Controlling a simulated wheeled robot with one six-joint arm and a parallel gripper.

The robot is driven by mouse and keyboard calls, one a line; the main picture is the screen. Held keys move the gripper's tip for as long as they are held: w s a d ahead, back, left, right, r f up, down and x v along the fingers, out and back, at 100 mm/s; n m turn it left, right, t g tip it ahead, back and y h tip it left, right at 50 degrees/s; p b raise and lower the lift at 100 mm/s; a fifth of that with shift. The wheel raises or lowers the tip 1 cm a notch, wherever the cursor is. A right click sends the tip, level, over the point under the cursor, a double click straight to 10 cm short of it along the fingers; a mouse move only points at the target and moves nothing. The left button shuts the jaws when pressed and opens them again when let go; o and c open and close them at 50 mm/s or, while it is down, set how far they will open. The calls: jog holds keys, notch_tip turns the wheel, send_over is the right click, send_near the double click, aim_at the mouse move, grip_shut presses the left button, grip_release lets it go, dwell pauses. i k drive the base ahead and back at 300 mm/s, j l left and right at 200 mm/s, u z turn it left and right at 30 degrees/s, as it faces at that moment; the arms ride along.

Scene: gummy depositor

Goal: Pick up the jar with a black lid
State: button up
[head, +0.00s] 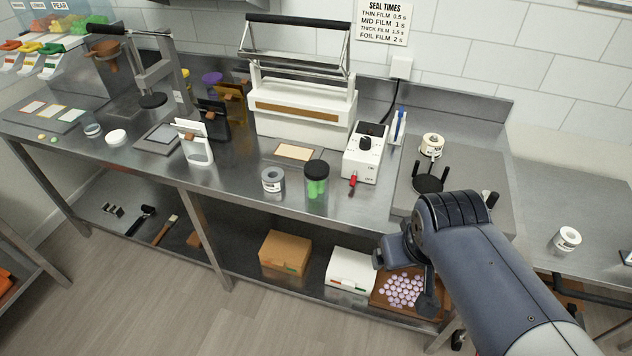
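The jar with a black lid (317,183) stands upright on the steel counter, near its front edge. It is clear, with green contents showing through its wall. My gripper (407,283) is at the lower right of the jar in the picture, in front of the counter edge and apart from the jar. My own arm partly hides it, and I cannot tell how far its fingers are spread. I see nothing held in it.
A white sealer (300,115) stands behind. Below are a shelf with boxes (285,252) and a tray of purple pieces (378,303).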

aim_at(315, 192)
jog(key=i+j, duration=0.1)
jog(key=j, duration=0.3)
jog(key=i+j, duration=0.1)
jog(key=j, duration=0.3)
jog(key=i+j, duration=0.1)
jog(key=j, duration=0.3)
jog(key=i+j+z, duration=0.1)
jog(key=j, duration=0.3)
